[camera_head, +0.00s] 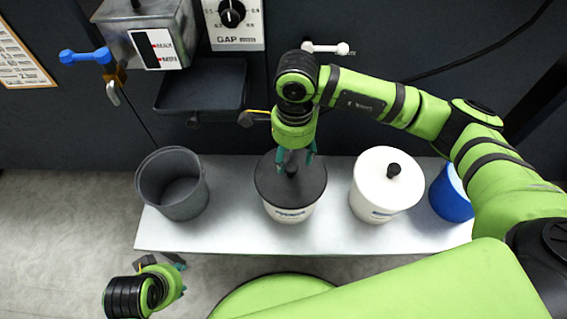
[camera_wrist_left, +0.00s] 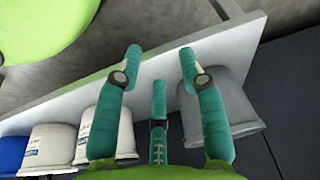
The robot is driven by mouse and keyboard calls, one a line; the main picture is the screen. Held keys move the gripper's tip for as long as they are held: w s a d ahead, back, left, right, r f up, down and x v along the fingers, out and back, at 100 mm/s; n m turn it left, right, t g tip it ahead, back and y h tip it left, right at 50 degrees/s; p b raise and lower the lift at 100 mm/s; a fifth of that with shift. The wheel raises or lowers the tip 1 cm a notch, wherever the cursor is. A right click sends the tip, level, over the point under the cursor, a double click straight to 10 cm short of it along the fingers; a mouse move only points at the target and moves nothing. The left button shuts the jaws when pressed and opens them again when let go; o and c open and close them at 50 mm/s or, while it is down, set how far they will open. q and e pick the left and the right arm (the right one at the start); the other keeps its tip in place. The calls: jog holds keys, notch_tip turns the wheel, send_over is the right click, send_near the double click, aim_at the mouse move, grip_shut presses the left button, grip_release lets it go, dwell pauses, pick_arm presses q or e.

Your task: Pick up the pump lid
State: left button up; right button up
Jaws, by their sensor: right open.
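A white pot (camera_head: 290,213) in the middle of the bench carries a black lid (camera_head: 268,188) with a black knob (camera_head: 291,169). To its right, another pot (camera_head: 375,211) has a white lid (camera_head: 372,168) with a black knob (camera_head: 394,170). I cannot tell from any label which lid is the pump lid. My right gripper (camera_head: 295,157) is open above the black lid, its fingers on either side of the knob; contact is unclear. My left gripper (camera_head: 160,262) is open and empty in front of the bench. Its fingers (camera_wrist_left: 160,70) are spread in the left wrist view.
An empty grey bucket (camera_head: 187,206) stands at the bench's left end and a blue container (camera_head: 452,195) at its right end. The white bench (camera_head: 232,237) is clear along its front. A dark tray (camera_head: 203,84), valve handles and a GAP dial (camera_head: 232,14) are on the machine behind.

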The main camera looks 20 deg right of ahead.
aim_at(291, 166)
jog(key=shift+w+d+f, duration=0.1)
jog(key=shift+d+f, duration=0.1)
jog(key=shift+f, duration=0.5)
notch_tip(291, 166, down, 4)
jog(key=shift+w+r+b, duration=0.15)
jog(key=shift+r+b, duration=0.1)
jog(key=shift+b, duration=0.3)
jog(key=shift+a+f, duration=0.1)
jog(key=shift+f, duration=0.8)
pick_arm(q)
jog(key=shift+t, duration=0.8)
jog(key=r, duration=0.2)
jog(key=w+r, duration=0.1)
jog(key=r, duration=0.1)
jog(key=shift+d, duration=0.2)
pick_arm(e)
jog(key=shift+w, duration=0.1)
grip_shut()
